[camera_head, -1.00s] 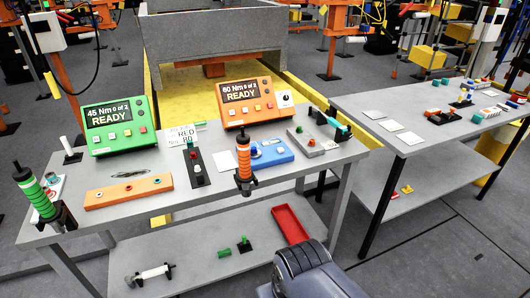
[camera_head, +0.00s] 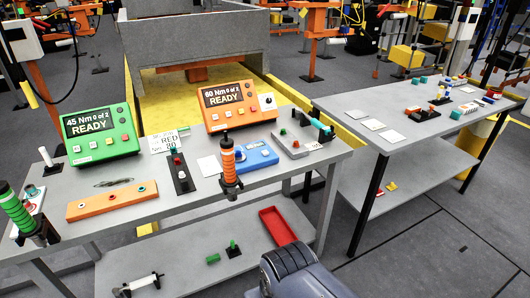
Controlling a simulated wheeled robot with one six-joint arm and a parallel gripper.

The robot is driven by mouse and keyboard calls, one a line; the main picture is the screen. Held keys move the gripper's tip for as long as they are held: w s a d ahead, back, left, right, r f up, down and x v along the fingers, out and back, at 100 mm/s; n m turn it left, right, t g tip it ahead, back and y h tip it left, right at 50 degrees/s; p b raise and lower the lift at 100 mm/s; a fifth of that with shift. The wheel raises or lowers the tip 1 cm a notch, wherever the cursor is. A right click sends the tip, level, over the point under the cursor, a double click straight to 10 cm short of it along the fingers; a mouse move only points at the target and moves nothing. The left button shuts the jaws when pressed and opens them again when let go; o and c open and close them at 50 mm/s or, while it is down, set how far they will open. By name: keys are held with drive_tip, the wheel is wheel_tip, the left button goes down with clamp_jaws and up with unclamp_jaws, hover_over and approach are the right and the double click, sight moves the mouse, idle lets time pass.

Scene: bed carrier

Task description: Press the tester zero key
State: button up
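No label reading "tester" is legible, so I cannot tell for sure which device it is. A blue box (camera_head: 261,157) with small keys lies on the front workbench, right of the upright orange-banded tool (camera_head: 229,163). A grey box (camera_head: 301,142) with a red and a green button lies to its right. A green controller (camera_head: 99,133) reads "45 Nm 0 of 2 READY". My gripper's fingers are not visible; only a dark ribbed part of my arm shows at the bottom.
The workbench (camera_head: 200,202) also carries an orange strip with buttons (camera_head: 119,200), a black stand with a red button (camera_head: 180,173) and a green-banded tool (camera_head: 17,212). A red tray (camera_head: 280,228) lies on its lower shelf. A second table (camera_head: 334,106) stands to the right.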

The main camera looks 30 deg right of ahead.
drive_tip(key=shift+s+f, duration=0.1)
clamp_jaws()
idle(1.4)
